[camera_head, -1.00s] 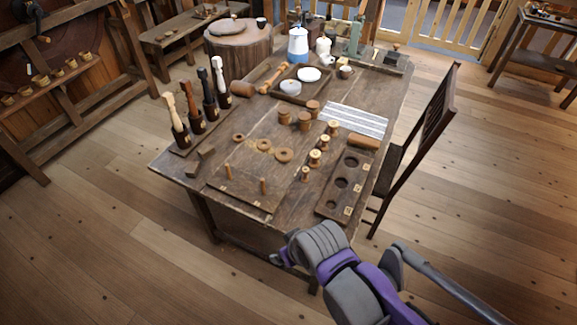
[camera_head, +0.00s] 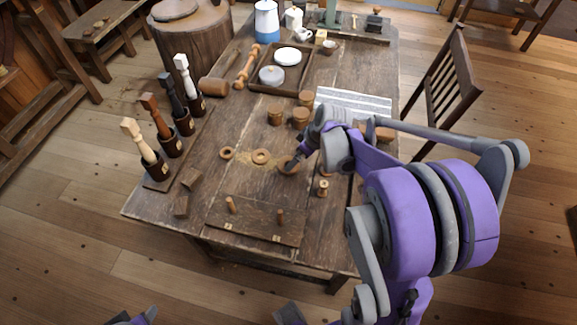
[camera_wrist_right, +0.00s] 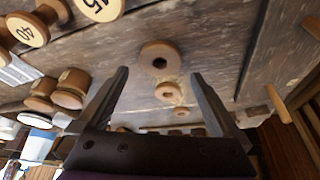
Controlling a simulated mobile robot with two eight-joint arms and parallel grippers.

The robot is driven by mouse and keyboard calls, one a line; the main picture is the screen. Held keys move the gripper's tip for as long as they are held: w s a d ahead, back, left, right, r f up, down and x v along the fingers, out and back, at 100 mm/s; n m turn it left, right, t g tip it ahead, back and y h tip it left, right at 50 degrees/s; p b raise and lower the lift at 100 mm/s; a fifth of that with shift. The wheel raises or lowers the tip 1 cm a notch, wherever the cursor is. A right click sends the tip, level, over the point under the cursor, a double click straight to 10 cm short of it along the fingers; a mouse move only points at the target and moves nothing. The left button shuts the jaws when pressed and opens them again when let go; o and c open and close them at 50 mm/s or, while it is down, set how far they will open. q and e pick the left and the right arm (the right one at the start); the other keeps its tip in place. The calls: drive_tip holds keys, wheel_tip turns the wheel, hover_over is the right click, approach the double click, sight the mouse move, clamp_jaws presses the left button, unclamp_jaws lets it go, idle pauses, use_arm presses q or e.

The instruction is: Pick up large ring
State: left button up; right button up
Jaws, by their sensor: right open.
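The large ring (camera_head: 287,170) is a flat brown wooden ring lying on the workbench, rightmost of three rings in the head view. My right gripper (camera_head: 294,162) is over it and partly hides it. In the right wrist view my right gripper (camera_wrist_right: 160,74) is open and empty. There the large ring (camera_wrist_right: 160,48) shows between and beyond the fingertips. I cannot tell whether the fingers touch it. A middle ring (camera_head: 261,157) and a small ring (camera_head: 227,153) lie to its left. My left gripper is not in view.
A board with two pegs (camera_head: 255,221) lies at the near edge. Wooden spools and pots (camera_head: 300,116) stand behind the ring. Mallets in holders (camera_head: 150,155) line the left side. A tray (camera_head: 262,85) is farther back.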

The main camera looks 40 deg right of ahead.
drive_tip(key=shift+w+a+f, duration=0.1)
drive_tip(key=shift+a+f, duration=0.05)
drive_tip(key=shift+f, duration=0.45)
drive_tip(key=x, duration=0.5)
drive_tip(key=shift+w, duration=0.3)
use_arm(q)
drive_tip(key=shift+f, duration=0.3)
use_arm(e)
drive_tip(key=shift+r, duration=0.1)
drive_tip(key=c, duration=1.1)
drive_tip(key=shift+r, duration=0.1)
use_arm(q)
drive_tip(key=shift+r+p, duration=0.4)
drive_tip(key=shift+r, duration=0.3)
use_arm(e)
wheel_tip(320, 180, up, 10)
drive_tip(key=shift+f, duration=0.1)
drive_tip(key=shift+a, duration=0.1)
